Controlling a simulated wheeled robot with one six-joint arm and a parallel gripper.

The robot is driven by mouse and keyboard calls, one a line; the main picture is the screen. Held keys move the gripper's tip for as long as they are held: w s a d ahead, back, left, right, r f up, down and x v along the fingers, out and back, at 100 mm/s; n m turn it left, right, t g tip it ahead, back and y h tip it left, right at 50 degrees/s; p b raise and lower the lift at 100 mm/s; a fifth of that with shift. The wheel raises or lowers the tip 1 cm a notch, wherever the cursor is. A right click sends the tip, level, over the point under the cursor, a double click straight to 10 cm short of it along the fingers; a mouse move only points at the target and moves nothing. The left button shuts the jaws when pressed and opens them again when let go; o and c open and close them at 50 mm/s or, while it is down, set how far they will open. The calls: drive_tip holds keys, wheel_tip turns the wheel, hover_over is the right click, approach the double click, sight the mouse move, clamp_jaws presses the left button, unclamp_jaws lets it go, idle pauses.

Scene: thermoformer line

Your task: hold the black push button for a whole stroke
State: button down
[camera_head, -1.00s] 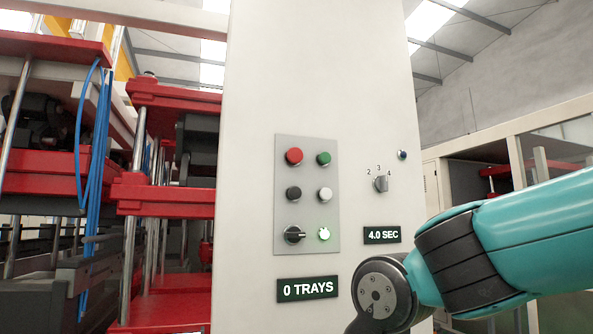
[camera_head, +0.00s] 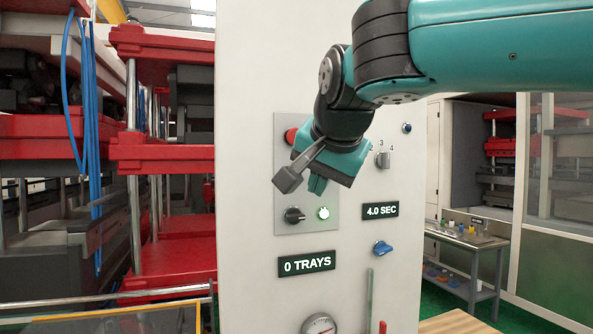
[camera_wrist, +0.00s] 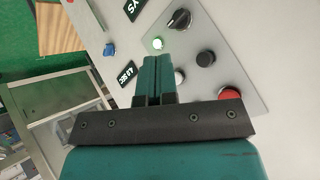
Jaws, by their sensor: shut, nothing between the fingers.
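The black push button (camera_wrist: 205,58) sits on the grey button plate (camera_wrist: 222,62) in the wrist view, between the red button (camera_wrist: 230,94) and the black selector knob (camera_wrist: 179,19). In the head view my wrist hides it. My gripper (camera_wrist: 152,60) is shut and empty, with its teal fingers pointing toward the panel. In the wrist view its tips appear left of the black button, by the white button (camera_wrist: 179,76) and the lit green button (camera_wrist: 158,43). In the head view my gripper (camera_head: 317,185) is in front of the plate. I see no contact with the black button.
A rotary dial (camera_head: 383,160), a 4.0 SEC display (camera_head: 380,210), a 0 TRAYS display (camera_head: 307,263) and a blue handle (camera_head: 383,248) are on the same cabinet. Red press frames (camera_head: 165,155) stand at left. A small table (camera_head: 470,237) stands at right.

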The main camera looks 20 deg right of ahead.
drive_tip(key=shift+w, duration=0.1)
drive_tip(key=w+p, duration=0.3)
drive_tip(key=w, duration=0.5)
drive_tip(key=shift+w, duration=0.3)
drive_tip(key=shift+a, duration=0.1)
idle(1.9)
drive_tip(key=shift+w, duration=0.45)
drive_tip(key=shift+w+p, duration=0.3)
drive_tip(key=shift+w, duration=0.15)
idle(3.9)
